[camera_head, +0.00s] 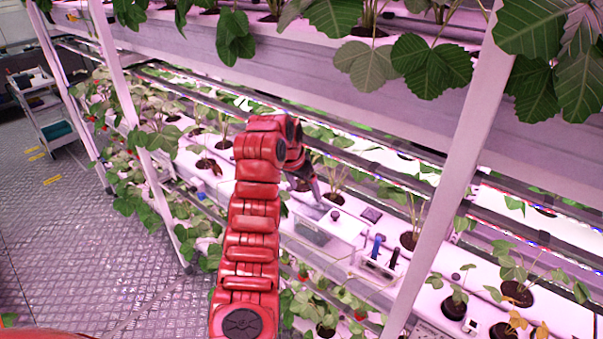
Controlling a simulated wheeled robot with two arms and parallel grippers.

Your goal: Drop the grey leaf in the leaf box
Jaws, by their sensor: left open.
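My left arm, red and jointed, reaches up from the bottom over the lower rack shelf. Its left gripper (315,194) points down just above a small white box (341,224) with a dark front, which looks like the leaf box. The gripper is open; its fingers are small and partly hidden behind the wrist. I cannot make out a loose grey leaf between the fingers or in the box; the inside of the box is too small to tell. My right gripper is not in view.
A holder (381,267) with blue and black handled tools stands right of the box. Potted plants (452,305) line the shelf. A slanted white post (456,180) and the upper shelf (270,55) bound the space. A cart (52,125) stands far left; the floor (90,260) is clear.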

